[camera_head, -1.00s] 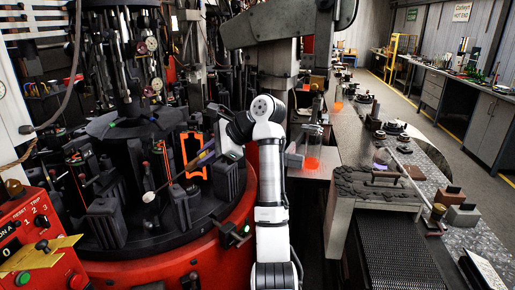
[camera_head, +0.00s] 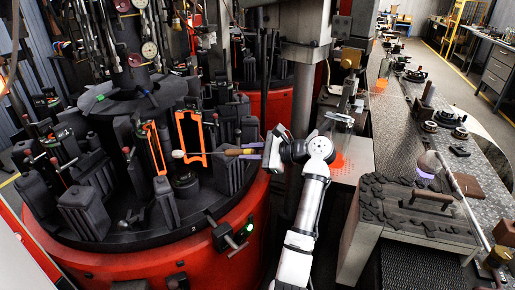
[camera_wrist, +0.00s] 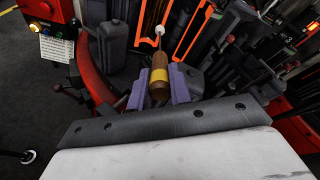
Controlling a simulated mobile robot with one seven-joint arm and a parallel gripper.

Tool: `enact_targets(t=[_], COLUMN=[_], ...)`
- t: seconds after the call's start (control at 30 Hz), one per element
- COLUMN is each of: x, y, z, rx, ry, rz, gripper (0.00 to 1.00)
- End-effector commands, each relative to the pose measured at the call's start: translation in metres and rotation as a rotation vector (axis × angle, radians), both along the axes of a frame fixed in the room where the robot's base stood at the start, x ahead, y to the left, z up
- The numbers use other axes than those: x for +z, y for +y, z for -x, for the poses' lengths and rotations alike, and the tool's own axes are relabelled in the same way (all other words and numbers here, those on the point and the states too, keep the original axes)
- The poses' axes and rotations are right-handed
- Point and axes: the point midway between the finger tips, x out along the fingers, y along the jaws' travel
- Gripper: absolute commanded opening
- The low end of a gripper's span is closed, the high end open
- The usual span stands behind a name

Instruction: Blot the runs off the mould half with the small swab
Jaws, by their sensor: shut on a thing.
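My gripper (camera_wrist: 158,88) has purple fingers shut on the swab's brown handle (camera_wrist: 159,75), which has a yellow band. In the head view the gripper (camera_head: 256,150) is right of the moulds, and the swab (camera_head: 222,153) points left, nearly level. Its small white tip (camera_head: 178,154) overlaps the left edge of an upright orange-rimmed mould half (camera_head: 203,140). A second orange-rimmed mould half (camera_head: 154,148) stands left of it. In the wrist view the white tip (camera_wrist: 159,30) shows between two orange rims. I cannot tell whether it touches either. No runs can be made out.
The moulds stand crowded on a round red-rimmed table (camera_head: 155,262), with dark blocks (camera_head: 84,208) close around. A lit green button (camera_head: 249,228) sits on its rim.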

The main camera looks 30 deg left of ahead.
Motion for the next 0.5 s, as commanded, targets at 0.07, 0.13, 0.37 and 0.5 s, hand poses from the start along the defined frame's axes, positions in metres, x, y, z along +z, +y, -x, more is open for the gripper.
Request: enact_targets(t=[0.07, 0.13, 0.37, 0.5], x=[-0.003, -0.004, -0.006, -0.005], y=[0.003, 0.006, 0.025, 0.036], z=[0.002, 0.005, 0.021, 0.030], rx=[0.002, 0.002, 0.003, 0.003], ry=[-0.002, -0.002, -0.003, -0.001], rz=[-0.006, -0.006, -0.004, -0.005], gripper=[0.00, 0.00, 0.00, 0.00])
